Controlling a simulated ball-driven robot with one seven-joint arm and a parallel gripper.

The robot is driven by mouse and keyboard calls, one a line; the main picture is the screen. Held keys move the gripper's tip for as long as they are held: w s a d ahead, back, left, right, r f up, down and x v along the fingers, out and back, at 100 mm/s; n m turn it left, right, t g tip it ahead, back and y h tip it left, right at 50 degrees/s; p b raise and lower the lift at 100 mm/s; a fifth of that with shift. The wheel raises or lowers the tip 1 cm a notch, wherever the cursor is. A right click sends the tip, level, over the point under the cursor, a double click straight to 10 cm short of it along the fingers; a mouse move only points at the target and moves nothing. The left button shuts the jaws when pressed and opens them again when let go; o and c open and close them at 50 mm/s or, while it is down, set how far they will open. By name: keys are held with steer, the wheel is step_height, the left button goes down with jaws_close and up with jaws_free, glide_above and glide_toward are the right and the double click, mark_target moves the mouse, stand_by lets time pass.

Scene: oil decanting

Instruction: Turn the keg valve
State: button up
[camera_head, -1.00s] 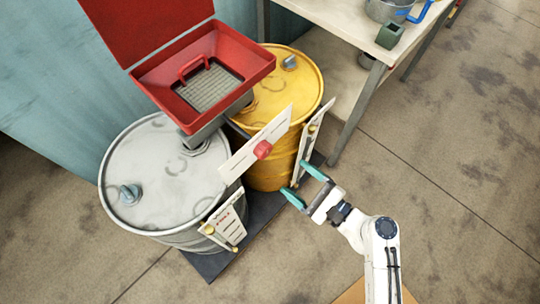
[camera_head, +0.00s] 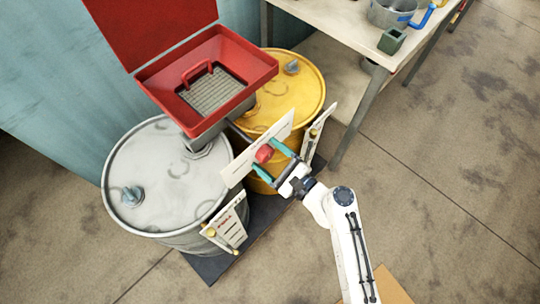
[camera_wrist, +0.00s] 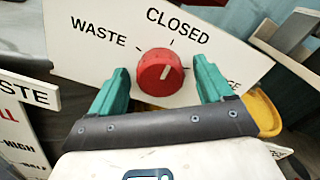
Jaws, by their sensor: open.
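The red valve knob (camera_head: 264,153) sits on a white label plate (camera_head: 241,167) in front of the two drums. In the wrist view the knob (camera_wrist: 160,72) has a white pointer line aimed up and slightly right, near the word CLOSED on the plate (camera_wrist: 85,60); WASTE is printed to the left, and the label at right is partly hidden. My gripper (camera_head: 269,159) is open, with its teal fingers on either side of the knob. In the wrist view the gripper (camera_wrist: 160,88) shows gaps between both fingers and the knob.
A grey drum (camera_head: 150,165) stands left and a yellow drum (camera_head: 300,95) right, under a red open-lidded funnel box (camera_head: 255,75). Gauge plates hang on the drums, one on the grey drum (camera_head: 228,225). A workbench (camera_head: 330,35) stands at the upper right. The floor at right is clear.

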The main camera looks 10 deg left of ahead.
steer(key=c, duration=1)
steer(key=shift+c, duration=0.2)
steer(key=shift+f+n+b, duration=0.1)
steer(key=shift+n+b, duration=0.2)
steer(key=shift+b, duration=0.05)
steer(key=shift+f+n+b, duration=0.1)
steer(key=shift+n+b, duration=0.7)
steer(key=shift+b, duration=0.05)
steer(key=n+b, duration=0.4)
steer(key=shift+f+n, duration=0.1)
steer(key=shift+n, duration=0.2)
steer(key=n+b, duration=0.3)
steer(key=shift+n+b, duration=1.75)
steer(key=shift+n, duration=0.25)
steer(key=shift+r, duration=0.2)
